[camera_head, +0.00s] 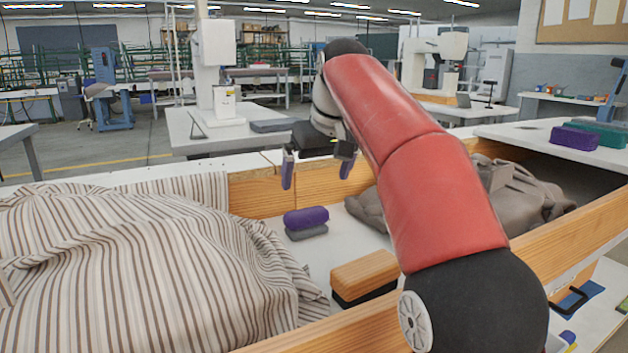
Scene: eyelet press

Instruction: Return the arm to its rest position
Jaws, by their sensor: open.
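My gripper (317,172) hangs at the end of my red arm (405,135), near the middle of the picture. Its two fingers point down and stand wide apart, with nothing between them. It is above the far wooden wall of a bin, beyond a purple block. The arm reaches up and away from the lower right, bending down at its far end. Parts of the gripper's body are hidden behind the arm.
Striped cloth (150,265) fills the left bin; grey-brown cloth (520,190) lies at right. Between them are a purple block (306,217) on a grey one and a wooden-backed brush (364,276). Wooden walls (262,193) edge the bin. A white machine (216,70) stands on a table behind.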

